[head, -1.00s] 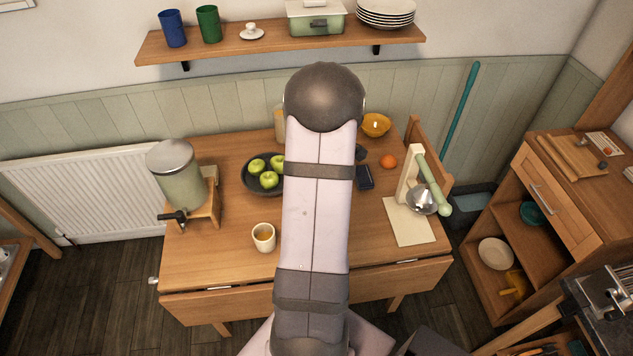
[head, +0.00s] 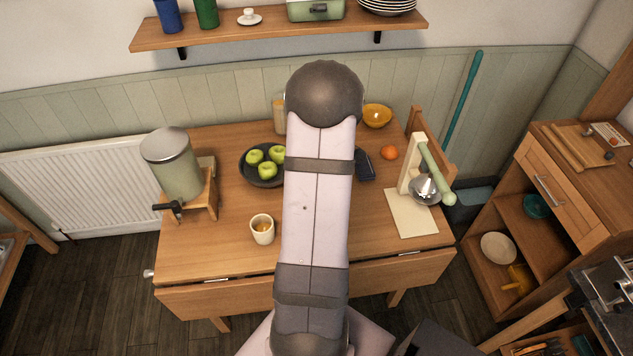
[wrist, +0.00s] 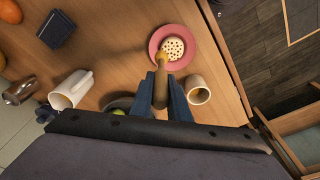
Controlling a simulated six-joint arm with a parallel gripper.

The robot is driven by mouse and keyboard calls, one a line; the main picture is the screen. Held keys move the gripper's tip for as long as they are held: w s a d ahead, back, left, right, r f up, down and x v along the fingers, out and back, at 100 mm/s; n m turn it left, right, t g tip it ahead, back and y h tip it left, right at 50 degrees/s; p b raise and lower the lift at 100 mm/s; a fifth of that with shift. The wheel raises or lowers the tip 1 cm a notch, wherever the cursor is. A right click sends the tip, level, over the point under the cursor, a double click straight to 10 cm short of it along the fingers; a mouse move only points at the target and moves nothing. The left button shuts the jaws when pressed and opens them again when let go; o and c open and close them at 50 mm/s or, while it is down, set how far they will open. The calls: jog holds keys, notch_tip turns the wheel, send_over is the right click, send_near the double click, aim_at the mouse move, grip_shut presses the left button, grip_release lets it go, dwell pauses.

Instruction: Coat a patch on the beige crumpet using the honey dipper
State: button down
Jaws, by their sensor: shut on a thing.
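The beige crumpet (wrist: 174,44), dotted with dark holes, lies on a pink plate (wrist: 154,40) in the wrist view. My gripper (wrist: 167,84) is shut on the honey dipper (wrist: 161,62), whose honey-coloured head points at the crumpet. In the picture the head overlaps the lower left edge of the crumpet; whether it touches, I cannot tell. A cream cup (wrist: 199,92) stands right of my gripper; it also shows in the head view (head: 262,236) with something amber inside. My arm hides the crumpet, plate, dipper and gripper in the head view.
A dark bowl of green apples (head: 262,182) and a dispenser on a wooden stand (head: 180,165) are on the left of the table. An orange (head: 389,152), yellow bowl (head: 376,116) and cream-and-green stand (head: 408,190) are right. A white mug (wrist: 72,90) lies left in the wrist view.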

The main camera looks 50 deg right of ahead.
jog(key=shift+r, duration=0.1)
jog(key=shift+r+p, duration=0.5)
jog(key=shift+p, duration=0.6)
jog(key=shift+f, duration=0.25)
